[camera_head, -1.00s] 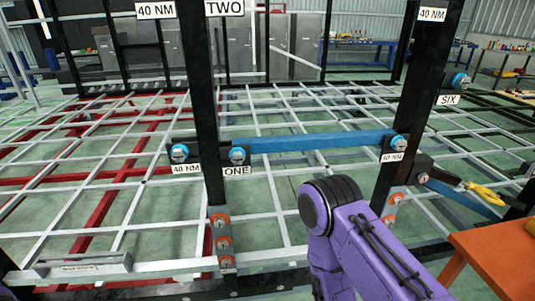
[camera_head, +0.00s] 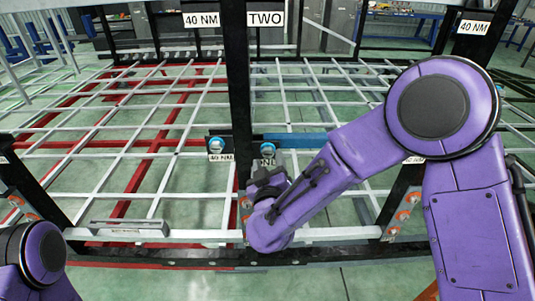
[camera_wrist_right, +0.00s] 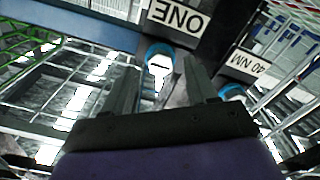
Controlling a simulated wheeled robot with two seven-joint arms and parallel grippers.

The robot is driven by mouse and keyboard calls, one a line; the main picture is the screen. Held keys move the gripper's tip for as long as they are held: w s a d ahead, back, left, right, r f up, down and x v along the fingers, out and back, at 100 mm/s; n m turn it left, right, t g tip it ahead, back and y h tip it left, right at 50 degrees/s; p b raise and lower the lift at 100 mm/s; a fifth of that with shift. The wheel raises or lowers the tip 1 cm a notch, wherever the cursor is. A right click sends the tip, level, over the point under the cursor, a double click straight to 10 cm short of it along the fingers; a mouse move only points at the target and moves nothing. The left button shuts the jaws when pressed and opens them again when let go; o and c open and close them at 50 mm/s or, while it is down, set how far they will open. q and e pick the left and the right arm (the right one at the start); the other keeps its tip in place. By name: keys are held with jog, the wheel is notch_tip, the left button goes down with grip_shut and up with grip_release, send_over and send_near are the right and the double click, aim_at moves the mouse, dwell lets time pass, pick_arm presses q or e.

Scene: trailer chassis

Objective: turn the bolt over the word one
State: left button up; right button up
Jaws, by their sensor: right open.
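The bolt over the word ONE (camera_head: 267,148) has a blue ring and sits on the dark upright post, just above the partly covered ONE label (camera_head: 268,162). In the right wrist view the bolt (camera_wrist_right: 158,54) shows between and beyond my fingertips, beside the upside-down ONE label (camera_wrist_right: 178,17). My right gripper (camera_head: 266,171) is just below the bolt in the head view. In the wrist view the right gripper (camera_wrist_right: 162,76) has its two fingers apart, with nothing held. I cannot tell whether they touch the bolt. My left gripper is out of view.
A second blue-ringed bolt (camera_head: 216,144) sits left of the post over a 40 NM label (camera_head: 221,157). A blue bar (camera_head: 295,140) runs right from the post, partly behind my right arm. A white grid frame spreads behind.

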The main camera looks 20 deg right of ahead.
jog(key=shift+x, duration=0.95)
